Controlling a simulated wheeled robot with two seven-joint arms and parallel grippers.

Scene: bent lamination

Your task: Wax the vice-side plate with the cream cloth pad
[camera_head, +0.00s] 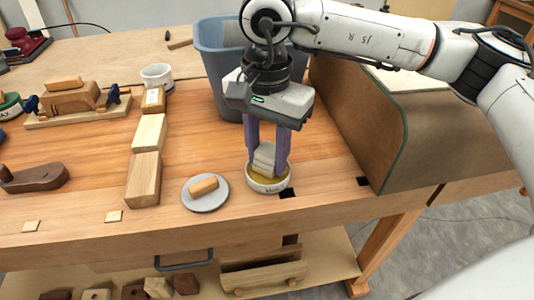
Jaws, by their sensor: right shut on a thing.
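My right gripper (267,152) points down, shut on the cream cloth pad (265,158). The pad is at the mouth of a small white dish (268,186) of yellowish wax near the bench's front edge. The pad's lower end is in or just over the wax; I cannot tell if it touches. A round grey plate (215,199) with a wooden handle block (203,186) lies to the left of the dish. I cannot tell for sure which piece is the vice-side plate. My left gripper is not in view.
A blue-grey bin (212,67) stands behind the gripper. A large brown panel (360,125) with a green edge rises at right.

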